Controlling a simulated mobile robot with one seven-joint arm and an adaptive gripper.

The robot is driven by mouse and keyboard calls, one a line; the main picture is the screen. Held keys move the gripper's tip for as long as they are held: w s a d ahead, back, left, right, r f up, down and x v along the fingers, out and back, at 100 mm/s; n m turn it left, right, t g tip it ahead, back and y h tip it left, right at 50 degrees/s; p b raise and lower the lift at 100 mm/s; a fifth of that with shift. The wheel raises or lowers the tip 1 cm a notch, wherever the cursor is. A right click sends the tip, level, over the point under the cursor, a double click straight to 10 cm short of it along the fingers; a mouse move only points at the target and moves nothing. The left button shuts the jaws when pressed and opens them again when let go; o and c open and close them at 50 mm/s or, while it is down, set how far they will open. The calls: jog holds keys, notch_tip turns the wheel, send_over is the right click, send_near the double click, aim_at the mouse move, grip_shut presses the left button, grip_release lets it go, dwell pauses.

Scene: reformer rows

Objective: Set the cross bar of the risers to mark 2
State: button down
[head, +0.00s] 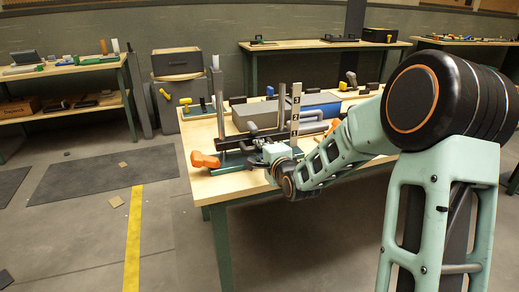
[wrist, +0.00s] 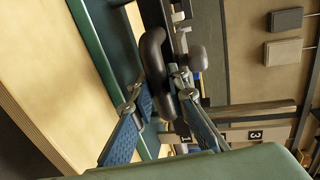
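The risers stand on the worktable as two upright posts, one (head: 221,118) at the left and one (head: 282,106) at the right. The dark cross bar (head: 245,139) lies low between them. A pale scale (head: 295,112) with black numbers stands at the right; the bar looks nearer its low end, but the exact mark is unclear. My gripper (head: 272,152) is at the front of the bar. In the wrist view my gripper (wrist: 156,88) has its fingers apart, with a dark curved handle (wrist: 153,55) between them. Contact with the handle cannot be told.
Orange handles (head: 205,160) sit at the table's front left and right. A grey-blue box (head: 285,112) lies behind the risers. A rounded dark knob (wrist: 197,57) is close beside the right finger. Bare wooden tabletop (head: 232,183) shows at the front left.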

aim_at(256, 128)
notch_tip(256, 128, up, 6)
jog(key=p, duration=0.5)
jog(key=shift+r, duration=0.15)
jog(key=c, duration=2.1)
grip_release()
jog(key=v, duration=1.2)
